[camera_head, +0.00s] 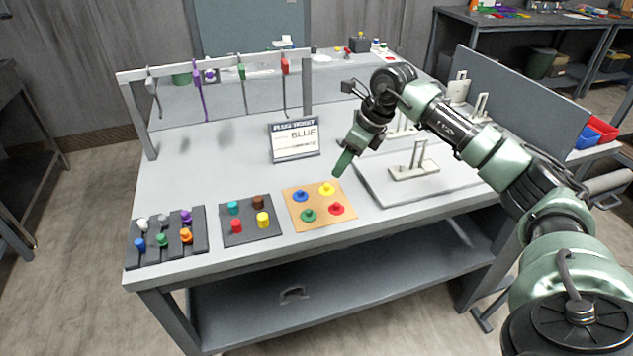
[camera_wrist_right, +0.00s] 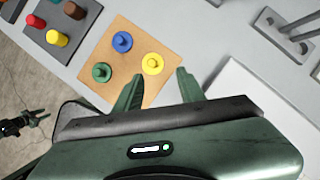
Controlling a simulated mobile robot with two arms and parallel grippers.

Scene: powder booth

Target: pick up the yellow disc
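The yellow disc (camera_head: 327,188) has a small knob and lies on the tan board (camera_head: 295,219) at its far right corner, with blue, green and red discs around it. In the right wrist view the yellow disc (camera_wrist_right: 152,64) shows just beyond and between my fingertips. My right gripper (camera_head: 343,164) is above the board's far right side, apart from the disc. The right wrist view shows the gripper (camera_wrist_right: 158,88) open and empty; the red disc is hidden there. What looks like my left gripper (camera_wrist_right: 28,122) shows small at that view's left edge.
A dark mat (camera_head: 250,237) with colored plugs and a slotted rack (camera_head: 151,260) of plugs stand left of the board. A sign (camera_head: 295,140) stands behind it. A pale tray with white fixtures (camera_head: 413,170) lies to the right. The table is clear left of the sign.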

